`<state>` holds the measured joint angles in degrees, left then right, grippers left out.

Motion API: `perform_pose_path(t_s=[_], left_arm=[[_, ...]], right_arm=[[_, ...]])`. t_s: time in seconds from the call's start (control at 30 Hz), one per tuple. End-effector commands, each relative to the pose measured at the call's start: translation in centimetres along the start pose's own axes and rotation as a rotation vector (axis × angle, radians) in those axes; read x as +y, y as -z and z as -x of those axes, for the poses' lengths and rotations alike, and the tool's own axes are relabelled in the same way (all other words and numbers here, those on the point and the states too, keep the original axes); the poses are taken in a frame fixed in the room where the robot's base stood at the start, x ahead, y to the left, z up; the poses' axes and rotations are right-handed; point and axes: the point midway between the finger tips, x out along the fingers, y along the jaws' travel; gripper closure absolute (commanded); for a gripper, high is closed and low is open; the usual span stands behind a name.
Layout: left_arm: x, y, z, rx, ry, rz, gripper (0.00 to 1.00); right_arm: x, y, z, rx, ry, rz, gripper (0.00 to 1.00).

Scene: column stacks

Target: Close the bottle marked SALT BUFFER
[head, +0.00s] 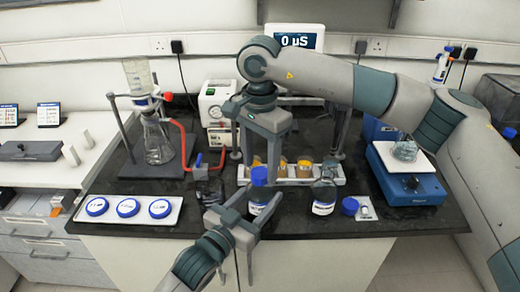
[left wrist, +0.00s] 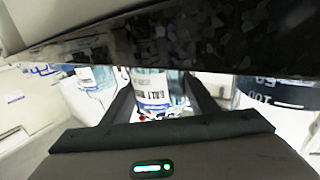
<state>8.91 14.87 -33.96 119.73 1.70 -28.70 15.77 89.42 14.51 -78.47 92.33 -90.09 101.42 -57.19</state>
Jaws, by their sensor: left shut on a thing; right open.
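A clear bottle (head: 258,208) with a white and blue label stands at the bench's front edge, upright. In the left wrist view its label (left wrist: 150,92) reads SALT and part of another word. My left gripper (head: 248,212) is shut around its body. A blue cap (head: 260,176) sits at the top of this bottle; I cannot tell whether it is screwed tight. My right gripper (head: 259,168) is open and points down from above, its fingers on either side of the cap and hiding part of it. The bottle's neck is hidden.
An open bottle (head: 324,196) stands to the right, with a loose blue cap (head: 350,206) beside it. A rack with amber jars (head: 304,168) is behind. A white tray with blue lids (head: 128,208) lies left. A stirrer (head: 412,185) stands right.

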Motion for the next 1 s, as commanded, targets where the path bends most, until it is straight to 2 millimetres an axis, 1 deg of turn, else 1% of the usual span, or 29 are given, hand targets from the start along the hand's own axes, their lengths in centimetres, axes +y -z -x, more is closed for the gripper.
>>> perform_pose_path(t_s=[0.03, 0.2, 0.3, 0.57, 0.6, 0.67, 0.7, 0.73, 0.77, 1.0], left_arm=[[0.0, 0.0, 0.0, 0.0, 0.0, 0.0, 1.0], [0.0, 0.0, 0.0, 0.0, 0.0, 0.0, 1.0], [0.0, 0.0, 0.0, 0.0, 0.0, 0.0, 1.0], [0.0, 0.0, 0.0, 0.0, 0.0, -0.001, 1.0], [0.0, 0.0, 0.0, 0.0, 0.0, -0.001, 1.0], [0.0, 0.0, 0.0, 0.0, 0.0, -0.001, 1.0], [0.0, 0.0, 0.0, 0.0, 0.0, -0.001, 1.0], [0.0, 0.0, 0.0, 0.0, 0.0, 0.0, 1.0], [0.0, 0.0, 0.0, 0.0, 0.0, 0.0, 1.0], [0.0, 0.0, 0.0, 0.0, 0.0, 0.0, 1.0]], right_arm=[[0.0, 0.0, -0.6, -0.001, -0.002, 0.0, 0.49], [0.0, 0.0, -1.8, -0.001, 0.001, 0.001, 0.49], [0.0, 0.0, -2.1, -0.001, 0.001, 0.001, 0.49], [0.0, 0.0, -2.1, 0.0, 0.001, 0.0, 0.49], [0.0, 0.0, -2.1, 0.0, 0.001, 0.0, 0.58], [0.0, 0.0, -2.1, 0.0, 0.001, 0.0, 0.73], [0.0, 0.0, -2.1, 0.0, 0.001, 0.0, 0.82], [0.0, 0.0, -2.1, 0.0, 0.001, 0.0, 0.89], [0.0, 0.0, -2.1, 0.0, 0.001, 0.0, 0.92], [0.0, 0.0, -2.1, 0.0, 0.001, -0.022, 0.92]])
